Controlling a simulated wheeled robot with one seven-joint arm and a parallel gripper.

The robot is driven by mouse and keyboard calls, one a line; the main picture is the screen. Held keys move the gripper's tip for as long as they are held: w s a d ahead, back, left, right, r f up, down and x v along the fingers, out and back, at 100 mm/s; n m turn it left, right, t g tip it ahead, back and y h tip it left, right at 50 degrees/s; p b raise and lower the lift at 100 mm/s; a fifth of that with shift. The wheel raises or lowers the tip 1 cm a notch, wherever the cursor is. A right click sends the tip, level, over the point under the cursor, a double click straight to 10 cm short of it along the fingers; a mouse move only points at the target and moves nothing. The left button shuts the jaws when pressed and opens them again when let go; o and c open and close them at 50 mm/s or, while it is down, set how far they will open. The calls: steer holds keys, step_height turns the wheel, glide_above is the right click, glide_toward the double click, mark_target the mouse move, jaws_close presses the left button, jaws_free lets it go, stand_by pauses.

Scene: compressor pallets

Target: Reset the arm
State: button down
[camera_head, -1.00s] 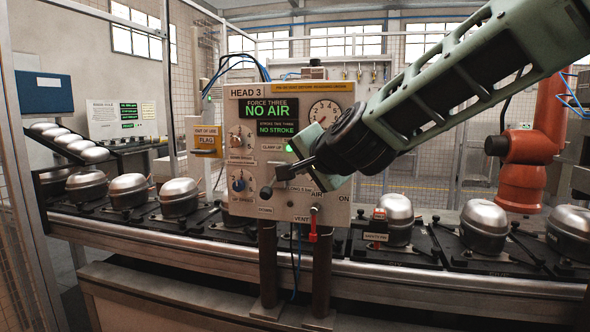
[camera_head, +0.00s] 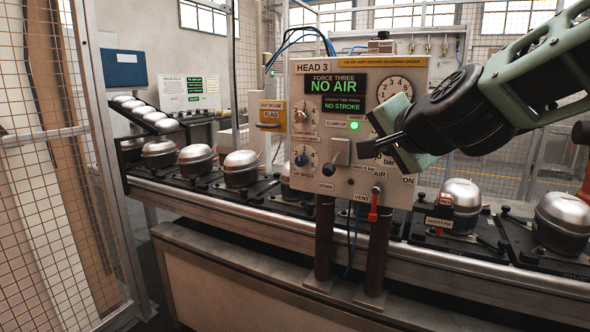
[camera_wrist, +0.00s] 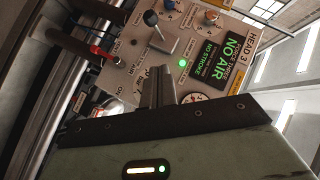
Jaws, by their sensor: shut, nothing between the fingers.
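My arm reaches in from the upper right in the head view. My gripper (camera_head: 388,145) is shut and empty, in front of the right part of the HEAD 3 panel (camera_head: 305,88). In the wrist view the shut fingers of my gripper (camera_wrist: 158,82) point at the panel (camera_wrist: 222,28). The panel displays read NO AIR and NO STROKE, and the green clamp lamp (camera_head: 354,126) is lit. A lever with a dark knob (camera_head: 329,169) sits left of the fingertips, with a visible gap in the wrist view. The red vent handle (camera_head: 373,214) hangs down below.
A conveyor rail (camera_head: 440,257) carries several compressors on black pallets, including a silver one (camera_head: 563,222) at the right. A mesh fence (camera_head: 50,180) stands at the left. A yellow FLAG box (camera_head: 270,114) is fixed beside the panel.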

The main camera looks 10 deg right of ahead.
steer(key=s+a+f+n+g+y, duration=0.4)
steer(key=s+a+f+n+g, duration=0.3)
steer(key=s+a+f+n, duration=0.4)
steer(key=s+d+f+n+g+h, duration=0.1)
steer(key=s+f+n+g+h, duration=0.1)
steer(key=s, duration=0.6)
steer(key=s+d+f+n+g+h+p, duration=0.1)
steer(key=s+f+n+g+h, duration=0.1)
steer(key=s+f+n+g, duration=0.2)
steer(key=s+f+n, duration=0.2)
steer(key=s+f, duration=0.2)
steer(key=s, duration=0.1)
steer(key=shift+d+f+g, duration=0.2)
steer(key=shift+d+g, duration=0.1)
